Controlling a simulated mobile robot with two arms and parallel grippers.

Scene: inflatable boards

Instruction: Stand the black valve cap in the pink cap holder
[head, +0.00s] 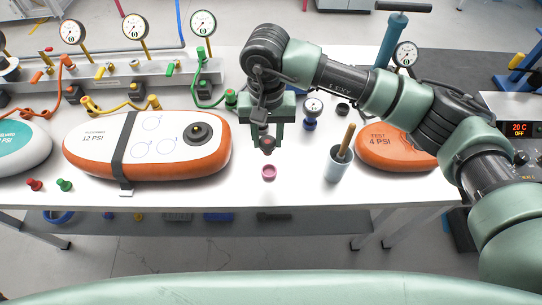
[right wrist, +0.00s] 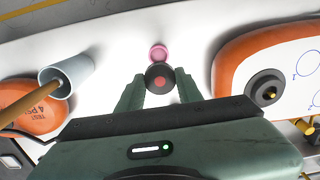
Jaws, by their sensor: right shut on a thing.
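My right gripper (head: 267,147) is shut on the black valve cap (head: 268,142), a dark round piece with a red centre. In the right wrist view the cap (right wrist: 155,70) sits between the two fingers (right wrist: 160,82), its round face with the red dot toward the camera. The pink cap holder (head: 268,173) is a small round cup on the white table, just in front of the held cap. In the right wrist view the holder (right wrist: 158,51) shows just beyond the cap, its lower edge partly covered. The cap appears above the table, apart from the holder. My left gripper is not in view.
An orange and white board (head: 80,140) with a black valve and strap lies left of the holder. A grey cup (head: 338,168) with a wooden-handled tool stands to the right, before an orange board (head: 385,152). A blue-based gauge (head: 311,110) stands behind. The table front by the holder is clear.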

